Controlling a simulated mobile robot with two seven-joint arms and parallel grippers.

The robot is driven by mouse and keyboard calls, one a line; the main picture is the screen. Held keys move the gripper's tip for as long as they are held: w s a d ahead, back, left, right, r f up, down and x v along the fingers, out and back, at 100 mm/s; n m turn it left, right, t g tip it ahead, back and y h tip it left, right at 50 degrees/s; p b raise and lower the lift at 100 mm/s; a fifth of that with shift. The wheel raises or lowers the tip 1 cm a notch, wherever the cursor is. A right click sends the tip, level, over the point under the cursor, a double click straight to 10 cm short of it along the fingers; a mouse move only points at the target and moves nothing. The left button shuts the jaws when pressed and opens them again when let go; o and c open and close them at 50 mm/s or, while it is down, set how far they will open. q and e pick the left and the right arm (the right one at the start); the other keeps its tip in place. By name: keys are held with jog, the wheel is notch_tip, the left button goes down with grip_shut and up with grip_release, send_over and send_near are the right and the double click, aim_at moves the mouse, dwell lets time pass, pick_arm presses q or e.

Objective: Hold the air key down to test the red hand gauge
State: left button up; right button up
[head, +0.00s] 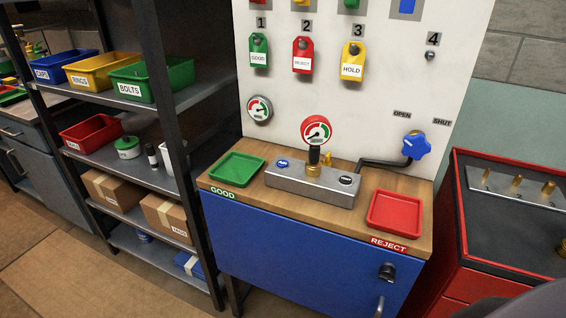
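The red hand gauge (316,129) has a red rim and a white face with a coloured scale. It stands upright on its dark stem, over a brass fitting (313,170) on the grey metal test block (300,184). A small blue key (283,163), which looks like the air key, sits on the block's top to the left of the gauge. A dark oval key (346,180) sits to its right. The lettering on both is too small to read surely. Neither gripper shows in the head view, and nothing touches the keys.
A green GOOD tray (237,168) and a red REJECT tray (395,212) flank the block on the wooden bench top (405,184). Behind are a wall gauge (259,109), hanging tags and a blue valve knob (416,145) near OPEN. A red cabinet (463,200) stands right, shelving left.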

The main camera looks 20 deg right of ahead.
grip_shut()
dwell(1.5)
